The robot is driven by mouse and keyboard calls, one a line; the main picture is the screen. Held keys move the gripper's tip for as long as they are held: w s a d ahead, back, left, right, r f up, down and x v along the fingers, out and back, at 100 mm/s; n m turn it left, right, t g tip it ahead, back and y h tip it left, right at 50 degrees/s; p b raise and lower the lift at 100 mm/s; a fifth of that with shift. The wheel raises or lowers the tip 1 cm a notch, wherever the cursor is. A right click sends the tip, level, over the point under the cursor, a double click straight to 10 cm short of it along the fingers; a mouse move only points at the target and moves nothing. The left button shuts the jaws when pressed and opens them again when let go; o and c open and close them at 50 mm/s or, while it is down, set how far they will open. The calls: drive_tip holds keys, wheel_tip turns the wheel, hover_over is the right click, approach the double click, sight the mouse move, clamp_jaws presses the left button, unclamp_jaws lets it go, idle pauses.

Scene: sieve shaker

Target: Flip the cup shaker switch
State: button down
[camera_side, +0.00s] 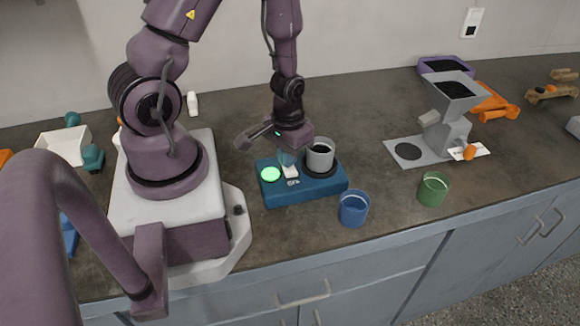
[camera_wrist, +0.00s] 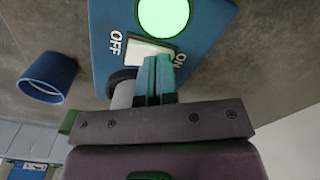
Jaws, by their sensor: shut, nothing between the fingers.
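The blue cup shaker (camera_side: 318,190) stands on the counter in front of my arm; it also shows in the wrist view (camera_wrist: 103,45). Its round light (camera_side: 270,174) glows green, large in the wrist view (camera_wrist: 163,15). The white rocker switch (camera_wrist: 140,50) lies between the labels OFF and ON. My gripper (camera_side: 287,160), with teal fingers, is shut and empty. In the wrist view its fingertips (camera_wrist: 156,60) overlap the switch on the ON side; I cannot tell whether they touch it. A grey cup (camera_side: 320,158) with dark contents sits upright on the shaker's right side.
A blue cup (camera_side: 353,210) and a green cup (camera_side: 433,190) stand right of the shaker. A grey hopper machine (camera_side: 448,125) stands farther right, with a purple tray (camera_side: 445,64) behind it. A white box (camera_side: 62,148) is at the left. The counter behind the shaker is mostly clear.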

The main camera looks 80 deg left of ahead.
drive_tip(key=shift+r, duration=3.5)
drive_tip(key=shift+s+d, duration=0.1)
drive_tip(key=shift+s, duration=0.1)
wheel_tip(320, 180, up, 2)
drive_tip(key=d, duration=0.1)
wheel_tip(320, 180, up, 11)
drive_tip(key=m+t, duration=0.1)
drive_tip(key=m, duration=0.2)
hover_over(291, 184)
drive_tip(key=s+d+r+m+t, duration=0.2)
drive_tip(key=d+r+m+t, duration=0.1)
drive_tip(key=r, duration=0.7)
drive_tip(key=shift+d+t, duration=0.75)
drive_tip(key=shift+t, duration=0.05)
